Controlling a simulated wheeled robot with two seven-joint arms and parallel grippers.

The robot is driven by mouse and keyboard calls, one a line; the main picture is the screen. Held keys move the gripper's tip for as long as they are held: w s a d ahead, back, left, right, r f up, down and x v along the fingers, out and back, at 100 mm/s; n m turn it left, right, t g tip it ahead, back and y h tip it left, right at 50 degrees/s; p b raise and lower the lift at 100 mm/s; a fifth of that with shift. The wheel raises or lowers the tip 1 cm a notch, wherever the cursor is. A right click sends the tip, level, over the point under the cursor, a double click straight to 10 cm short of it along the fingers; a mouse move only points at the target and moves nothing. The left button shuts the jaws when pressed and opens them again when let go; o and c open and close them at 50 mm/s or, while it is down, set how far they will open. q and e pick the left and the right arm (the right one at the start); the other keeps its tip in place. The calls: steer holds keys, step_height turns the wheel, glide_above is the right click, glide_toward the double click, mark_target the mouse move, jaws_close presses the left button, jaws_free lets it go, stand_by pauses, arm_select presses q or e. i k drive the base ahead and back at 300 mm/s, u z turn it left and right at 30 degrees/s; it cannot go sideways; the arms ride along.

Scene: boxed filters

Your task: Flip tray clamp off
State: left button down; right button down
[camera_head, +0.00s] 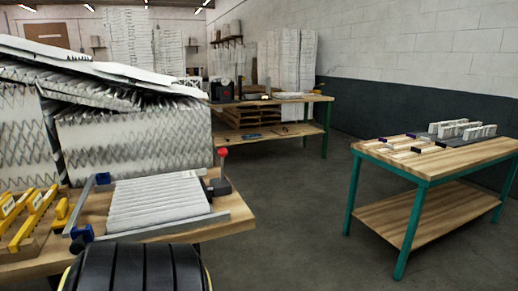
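A tray with metal edge rails (165,228) lies on the wooden table at the left. A white pleated filter (155,203) lies flat in it. A toggle clamp with a black base (219,186) sits at the tray's right end. Its lever stands upright with a red ball knob (222,153) on top. Blue blocks show at the tray's left end, one at the near corner (82,236) and one at the far corner (103,179). Neither of my grippers is in view.
Stacked pleated filters (135,140) stand behind the tray. Yellow-handled tools (33,215) lie left of it. A green-legged table (440,163) stands at right with small parts on it. Another workbench (270,101) is at the back. The floor between the tables is clear.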

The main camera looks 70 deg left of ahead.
mark_target(222, 152)
steer(key=i, duration=1.15)
steer(key=u, duration=3.15)
steer(key=k, duration=0.55)
steer(key=u, duration=0.4)
steer(key=i, duration=1.5)
